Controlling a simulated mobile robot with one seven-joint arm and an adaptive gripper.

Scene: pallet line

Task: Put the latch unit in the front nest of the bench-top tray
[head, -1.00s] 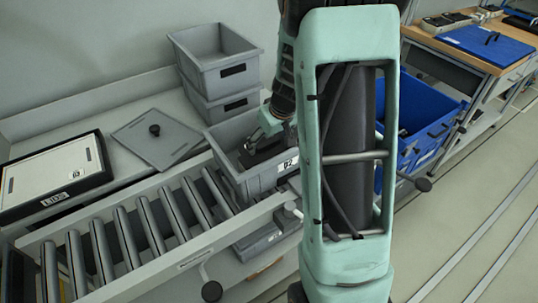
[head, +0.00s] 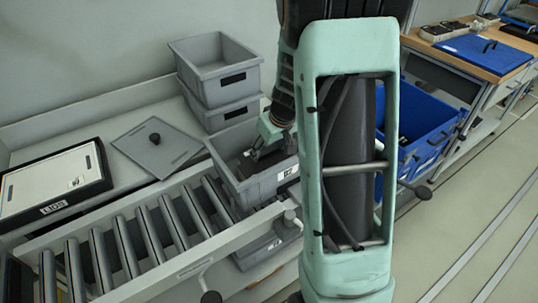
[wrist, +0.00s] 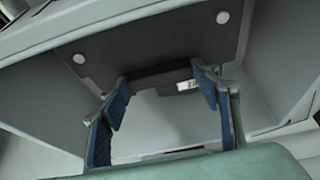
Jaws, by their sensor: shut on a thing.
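My gripper (head: 272,137) is down at the open grey crate (head: 284,186) at the end of the roller conveyor. It is shut on a dark part, seemingly the latch unit (head: 262,157), at the crate's mouth. In the wrist view, my gripper's blue-padded fingers (wrist: 161,80) stand on both ends of a dark bar on a dark plate, the held latch unit (wrist: 150,48), with two pale round spots. Pale crate walls surround it; whether it touches them I cannot tell. A small grey tray (head: 440,29) lies on the wooden bench at the far right; its nests are too small to make out.
Grey crates (head: 215,68) are stacked behind the held part. Rollers (head: 150,232) run to the left, beside a lid board (head: 55,180) and a grey lid with a knob (head: 155,150). A blue bin (head: 425,145) stands right of my arm; a blue lid (head: 480,52) lies on the bench.

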